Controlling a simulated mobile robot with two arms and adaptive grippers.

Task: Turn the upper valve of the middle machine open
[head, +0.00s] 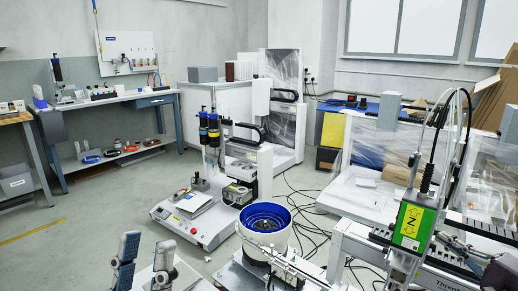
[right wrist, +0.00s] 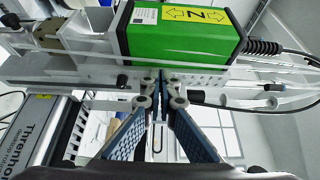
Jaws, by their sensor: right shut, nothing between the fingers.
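The machine with the green box (head: 413,226) stands at the right of the head view. The green box also shows at the top of the right wrist view (right wrist: 180,30), above a pale rail with small fittings. I cannot make out for sure which fitting is the upper valve. My right gripper (head: 447,238) is beside the machine, just right of the green box. In the right wrist view its fingers (right wrist: 162,88) meet, shut and empty, in front of the rail just below the box. My left gripper (head: 147,243) is open and empty at the lower left, above the floor.
A white machine with a blue bowl (head: 265,220) stands in the middle, with a bench machine (head: 195,222) behind it. Black cables (head: 305,205) lie on the floor. A black cable (right wrist: 264,47) leaves the green box. Open floor lies at the left.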

